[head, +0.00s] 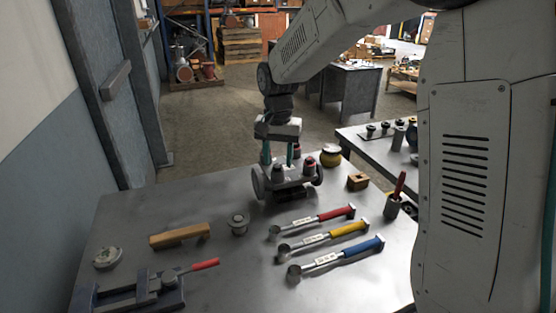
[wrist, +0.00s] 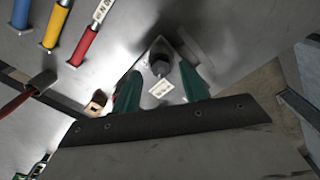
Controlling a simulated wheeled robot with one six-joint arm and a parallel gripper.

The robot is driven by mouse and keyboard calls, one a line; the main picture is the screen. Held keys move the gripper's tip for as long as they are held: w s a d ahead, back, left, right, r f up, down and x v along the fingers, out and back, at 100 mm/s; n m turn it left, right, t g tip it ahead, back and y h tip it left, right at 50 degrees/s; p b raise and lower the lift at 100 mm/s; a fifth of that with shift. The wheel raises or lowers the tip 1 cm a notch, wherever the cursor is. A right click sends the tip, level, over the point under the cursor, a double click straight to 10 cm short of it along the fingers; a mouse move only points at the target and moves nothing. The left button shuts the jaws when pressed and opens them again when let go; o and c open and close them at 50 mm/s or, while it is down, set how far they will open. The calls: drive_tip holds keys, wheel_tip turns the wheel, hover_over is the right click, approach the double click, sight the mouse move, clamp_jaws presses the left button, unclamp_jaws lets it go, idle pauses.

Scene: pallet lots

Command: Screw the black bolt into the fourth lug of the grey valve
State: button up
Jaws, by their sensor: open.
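The grey valve (head: 286,184) stands on the metal table, with round flanges at its sides and red-and-dark pieces on top. My gripper (head: 278,160) is over the valve, pointing down, with its two teal fingers apart. In the wrist view a dark round post (wrist: 160,67) shows between the fingers, on a grey plate with a white label. I cannot tell whether this post is the black bolt or part of the valve. No black bolt shows clearly in either view, and the lugs are too small or hidden to tell apart.
Red (head: 323,219), yellow (head: 328,236) and blue (head: 342,257) torque wrenches lie right of centre. A wooden block (head: 180,236), a small flanged part (head: 239,224) and a vise (head: 140,293) are at left.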

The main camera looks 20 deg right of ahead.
sight(278, 165)
drive_tip(key=shift+r, duration=2.95)
drive_tip(key=s+d+r+n, duration=0.1)
drive_tip(key=s+n, duration=0.2)
drive_tip(key=s, duration=1.3)
drive_tip(key=s+d+n+t, duration=0.1)
drive_tip(key=s+d+n, duration=0.1)
drive_tip(key=s, duration=1.5)
drive_tip(key=shift+r+n, duration=0.4)
drive_tip(key=shift+n, duration=0.3)
